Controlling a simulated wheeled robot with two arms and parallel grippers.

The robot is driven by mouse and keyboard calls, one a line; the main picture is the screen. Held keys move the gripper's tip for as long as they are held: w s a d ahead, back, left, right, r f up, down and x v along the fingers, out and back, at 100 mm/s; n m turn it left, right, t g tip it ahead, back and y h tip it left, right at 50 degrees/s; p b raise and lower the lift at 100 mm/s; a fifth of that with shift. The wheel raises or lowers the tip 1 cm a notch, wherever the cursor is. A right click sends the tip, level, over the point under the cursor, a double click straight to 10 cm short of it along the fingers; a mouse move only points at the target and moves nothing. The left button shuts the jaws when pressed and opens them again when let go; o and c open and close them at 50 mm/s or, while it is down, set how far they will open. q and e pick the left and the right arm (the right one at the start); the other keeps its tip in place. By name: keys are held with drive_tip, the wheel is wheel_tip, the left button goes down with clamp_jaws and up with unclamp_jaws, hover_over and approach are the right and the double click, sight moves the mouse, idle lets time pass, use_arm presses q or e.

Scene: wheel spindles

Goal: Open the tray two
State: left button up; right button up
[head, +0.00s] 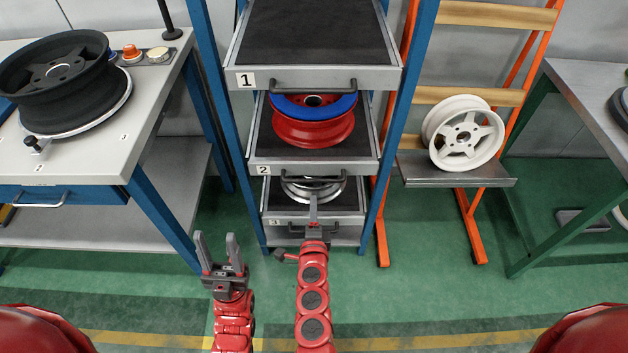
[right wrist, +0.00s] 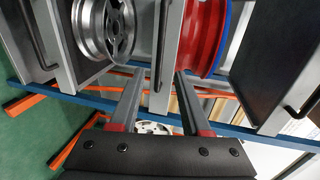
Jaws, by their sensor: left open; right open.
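Tray two (head: 262,169) is the middle tray of the blue-framed rack, marked 2, with a dark bar handle (head: 300,204) on its front. A red and blue wheel (head: 312,130) lies in it. My right gripper (head: 314,197) is at this handle, open. In the right wrist view its two fingers (right wrist: 157,75) stand on either side of the handle (right wrist: 160,45); whether they touch it cannot be told. My left gripper (head: 218,237) is open and empty, in front of the rack's left side and apart from it.
Tray one (head: 310,78) is above and looks empty. Tray three (head: 345,222) below holds a silver wheel (head: 318,190). A workbench (head: 90,155) with a black wheel stands left. An orange stand (head: 470,182) with a white wheel (head: 465,135) stands right.

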sight(314, 182)
drive_tip(key=x, duration=1.2)
drive_tip(key=shift+w+d, duration=0.1)
clamp_jaws()
idle(1.0)
